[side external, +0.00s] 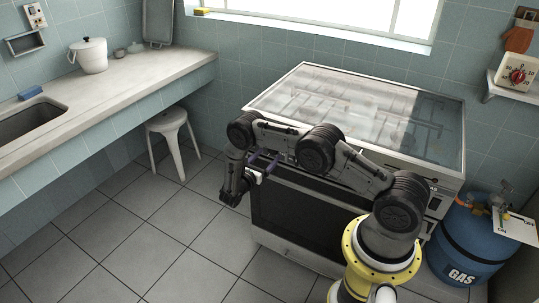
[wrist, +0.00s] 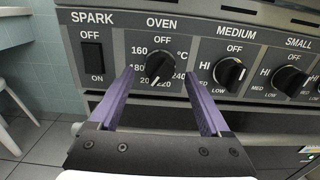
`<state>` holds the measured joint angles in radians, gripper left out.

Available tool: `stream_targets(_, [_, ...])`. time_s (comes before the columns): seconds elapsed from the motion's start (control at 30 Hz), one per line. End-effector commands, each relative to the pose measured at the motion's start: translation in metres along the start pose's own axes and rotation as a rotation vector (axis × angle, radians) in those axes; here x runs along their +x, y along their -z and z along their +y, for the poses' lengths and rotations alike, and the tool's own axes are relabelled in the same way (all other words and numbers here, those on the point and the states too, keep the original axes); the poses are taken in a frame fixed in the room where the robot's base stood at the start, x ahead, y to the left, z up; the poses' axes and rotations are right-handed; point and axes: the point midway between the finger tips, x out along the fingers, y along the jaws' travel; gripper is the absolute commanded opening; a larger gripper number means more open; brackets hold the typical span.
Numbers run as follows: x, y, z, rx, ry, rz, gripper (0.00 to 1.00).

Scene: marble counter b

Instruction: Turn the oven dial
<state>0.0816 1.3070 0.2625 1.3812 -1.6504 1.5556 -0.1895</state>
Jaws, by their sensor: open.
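The oven dial (wrist: 159,67) is a round black knob on the grey control panel, under the label OVEN, with OFF above it and temperature numbers around it. A pale line shows on its lower part; its exact setting is hard to read. My gripper (wrist: 160,76) is open, with one purple finger on each side of the dial in the wrist view. No contact with the dial is visible. In the side view, my gripper (side external: 264,161) is at the left part of the stove's (side external: 345,218) front. The dial cannot be made out there.
The SPARK switch (wrist: 93,58) is left of the oven dial. The MEDIUM knob (wrist: 229,73) and SMALL knob (wrist: 289,79) are to its right. A handle bar (wrist: 268,137) runs below the panel. A blue gas cylinder (side external: 468,238) stands right of the stove; a stool (side external: 172,125) stands left.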

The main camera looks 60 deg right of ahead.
Motion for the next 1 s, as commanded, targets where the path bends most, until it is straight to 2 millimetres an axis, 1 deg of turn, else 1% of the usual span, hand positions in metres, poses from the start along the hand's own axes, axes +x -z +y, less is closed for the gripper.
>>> stream_targets(0.03, [0.006,0.000,0.000,0.000,0.002,0.000,0.81])
stream_targets(0.1, [0.012,0.000,-0.001,-0.001,0.001,0.000,0.81])
stream_targets(0.2, [0.017,0.001,0.000,-0.002,0.000,0.000,0.81])
stream_targets(0.5, [0.019,0.000,0.000,-0.001,-0.001,0.000,0.81])
stream_targets(0.57, [0.019,0.000,0.000,-0.001,-0.001,0.000,0.72])
stream_targets(0.6, [0.019,0.000,0.000,-0.001,-0.001,0.000,0.64])
stream_targets(0.67, [0.019,0.000,0.000,-0.001,-0.001,0.000,0.54])
stream_targets(0.7, [0.019,0.000,0.000,-0.001,-0.001,0.000,0.46])
stream_targets(0.77, [0.019,0.000,0.000,-0.001,-0.001,0.000,0.36])
stream_targets(0.8, [0.019,0.000,0.000,-0.001,-0.001,0.000,0.28])
stream_targets(0.93, [0.019,0.000,0.000,-0.001,0.000,0.000,0.05])
stream_targets(0.97, [0.019,0.000,0.000,-0.001,0.000,0.000,0.00])
stream_targets(1.0, [0.019,0.000,0.000,-0.001,0.000,0.000,0.00])
